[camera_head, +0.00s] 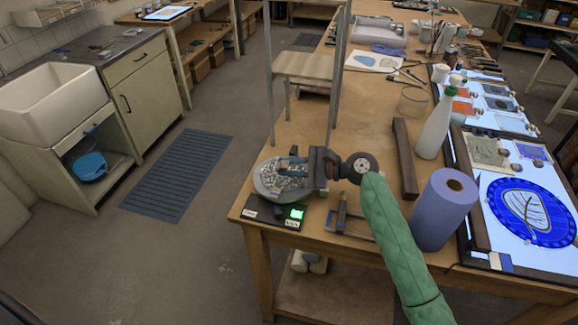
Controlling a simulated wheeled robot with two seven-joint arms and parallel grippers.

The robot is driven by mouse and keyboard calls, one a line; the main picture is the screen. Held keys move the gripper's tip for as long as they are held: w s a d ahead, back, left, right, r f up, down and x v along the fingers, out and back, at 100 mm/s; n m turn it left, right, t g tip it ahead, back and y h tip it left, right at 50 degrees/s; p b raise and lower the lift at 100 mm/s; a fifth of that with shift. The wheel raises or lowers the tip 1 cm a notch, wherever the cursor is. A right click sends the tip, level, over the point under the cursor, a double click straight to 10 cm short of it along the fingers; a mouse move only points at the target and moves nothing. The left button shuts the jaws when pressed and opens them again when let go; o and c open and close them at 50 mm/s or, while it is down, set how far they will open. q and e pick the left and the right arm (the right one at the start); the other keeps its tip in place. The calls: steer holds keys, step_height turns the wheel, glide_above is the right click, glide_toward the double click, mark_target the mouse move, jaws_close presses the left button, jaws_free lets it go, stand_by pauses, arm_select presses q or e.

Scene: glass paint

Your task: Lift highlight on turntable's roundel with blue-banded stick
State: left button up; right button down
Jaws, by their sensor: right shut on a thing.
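My right gripper (291,168) reaches in on its green-sleeved arm and points left over a round grey dish (262,184) with pale, glittery bits on it. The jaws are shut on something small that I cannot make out. I cannot tell whether the gripper touches the dish. A blue roundel (567,226) with a pale leaf shape lies on a lit white panel (497,222) at the right, well away from the gripper. I cannot pick out a turntable or a blue-banded stick for certain. My left gripper is not in view.
A black scale (262,211) with a green display is by the dish. A small rack (352,226) stands near the arm. The table's left edge is close.

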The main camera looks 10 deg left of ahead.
stand_by(0.4)
steer(key=shift+s+p, duration=0.1)
steer(key=shift+p, duration=0.2)
steer(key=shift+p, duration=0.3)
stand_by(0.3)
steer(key=shift+f, duration=0.15)
steer(key=shift+f, duration=0.25)
stand_by(0.8)
steer(key=shift+d, duration=0.1)
